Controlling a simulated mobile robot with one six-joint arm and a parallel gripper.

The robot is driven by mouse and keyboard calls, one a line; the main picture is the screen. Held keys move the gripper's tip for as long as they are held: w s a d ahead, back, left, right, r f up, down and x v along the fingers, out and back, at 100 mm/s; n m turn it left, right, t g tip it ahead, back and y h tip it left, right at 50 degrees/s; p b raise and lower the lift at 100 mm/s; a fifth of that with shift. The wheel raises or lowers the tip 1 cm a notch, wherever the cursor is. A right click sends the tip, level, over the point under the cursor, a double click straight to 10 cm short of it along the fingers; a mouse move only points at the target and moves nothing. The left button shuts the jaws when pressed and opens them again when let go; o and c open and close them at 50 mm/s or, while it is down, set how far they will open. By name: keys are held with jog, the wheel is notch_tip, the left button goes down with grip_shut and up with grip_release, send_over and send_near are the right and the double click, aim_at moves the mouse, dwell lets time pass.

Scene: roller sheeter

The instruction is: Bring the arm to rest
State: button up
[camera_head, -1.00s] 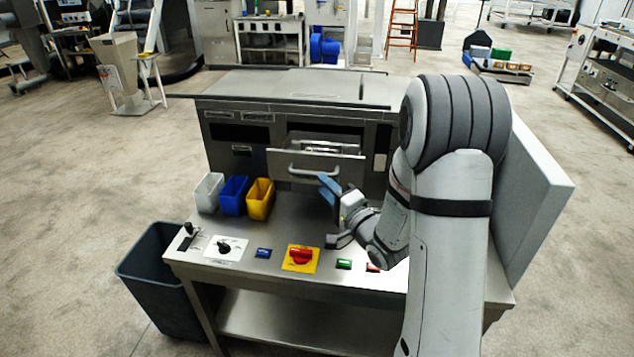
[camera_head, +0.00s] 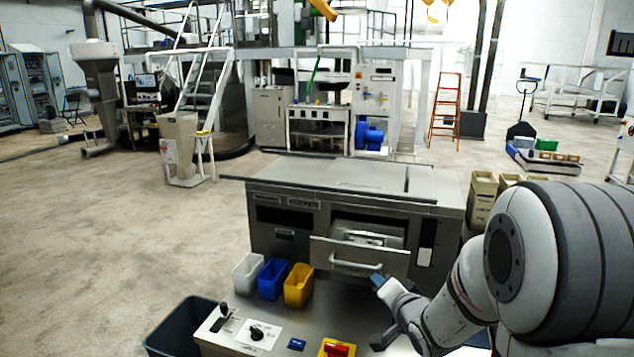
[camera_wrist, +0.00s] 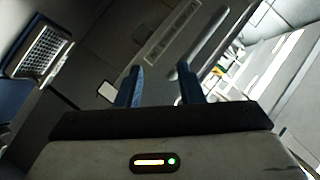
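My gripper (camera_head: 379,284) is at the lower right of the head view, just in front of and to the right of the handle of an open metal drawer (camera_head: 345,253). In the wrist view my gripper (camera_wrist: 159,86) shows two dark blue fingers standing apart, with nothing held between them. The drawer's long handle (camera_wrist: 208,35) lies beyond the fingertips in that view. I cannot tell the exact distance to it. My arm is bent and covers the right part of the head view.
White (camera_head: 248,272), blue (camera_head: 272,279) and yellow (camera_head: 298,286) bins stand on the metal table. A red knob (camera_head: 336,349) and other controls line its front. A dark waste bin (camera_head: 180,325) stands to the left. The open floor at left is clear.

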jog(key=s+a+r+n+g+h, duration=0.1)
jog(key=s+n+g, duration=0.6)
jog(key=s, duration=2)
jog(key=r+g+h, duration=0.1)
jog(key=g, duration=0.3)
jog(key=shift+r+n+g+h, duration=0.15)
jog(key=shift+n+g+h, duration=0.15)
jog(key=shift+n+h, duration=0.1)
